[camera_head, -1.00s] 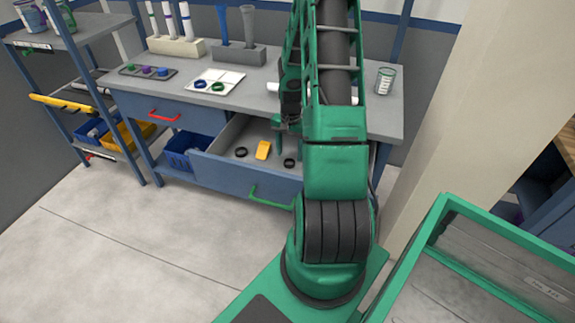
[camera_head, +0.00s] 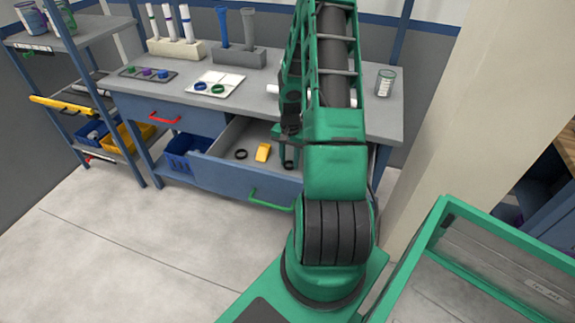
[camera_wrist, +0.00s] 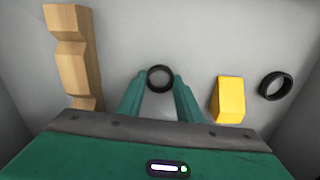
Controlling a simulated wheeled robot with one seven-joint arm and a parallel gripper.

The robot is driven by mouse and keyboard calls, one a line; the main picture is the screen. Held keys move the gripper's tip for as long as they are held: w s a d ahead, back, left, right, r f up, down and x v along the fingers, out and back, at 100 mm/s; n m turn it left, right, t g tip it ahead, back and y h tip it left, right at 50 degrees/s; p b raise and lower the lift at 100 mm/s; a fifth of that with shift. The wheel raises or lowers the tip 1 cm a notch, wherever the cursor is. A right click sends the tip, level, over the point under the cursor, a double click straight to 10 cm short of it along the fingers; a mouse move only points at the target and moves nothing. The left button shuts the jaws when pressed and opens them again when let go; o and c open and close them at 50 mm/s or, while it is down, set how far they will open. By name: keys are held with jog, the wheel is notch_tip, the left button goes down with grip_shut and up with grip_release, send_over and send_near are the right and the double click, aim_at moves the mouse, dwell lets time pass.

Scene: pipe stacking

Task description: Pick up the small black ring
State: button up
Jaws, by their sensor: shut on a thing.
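The small black ring (camera_wrist: 160,67) sits between the two green fingertips of my gripper (camera_wrist: 160,80) in the wrist view. My gripper is shut on it. In the head view my gripper (camera_head: 289,160) reaches down into the open drawer (camera_head: 246,179), and the ring (camera_head: 289,167) shows at its tips, low over the drawer floor. I cannot tell whether the ring still touches the floor. A second black ring (camera_wrist: 276,85) lies apart to the right in the wrist view; in the head view this ring (camera_head: 241,154) is at the left of the drawer.
A yellow block (camera_wrist: 230,99) lies between the two rings; it also shows in the head view (camera_head: 263,152). A notched wooden piece (camera_wrist: 75,58) lies left of my gripper in the wrist view. The drawer walls surround them. The worktop (camera_head: 130,85) overhangs behind.

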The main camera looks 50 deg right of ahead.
jog(key=shift+r, duration=0.1)
jog(key=shift+r, duration=0.5)
jog(key=r, duration=0.3)
jog(key=shift+s+a+r, duration=0.1)
jog(key=shift+a+r, duration=0.15)
jog(key=shift+a, duration=0.15)
jog(key=s+a+r, duration=0.4)
jog(key=a+r, duration=0.2)
jog(key=a, duration=0.4)
notch_tip(320, 180, up, 9)
jog(key=shift+w+r, duration=0.15)
jog(key=shift+a, duration=0.1)
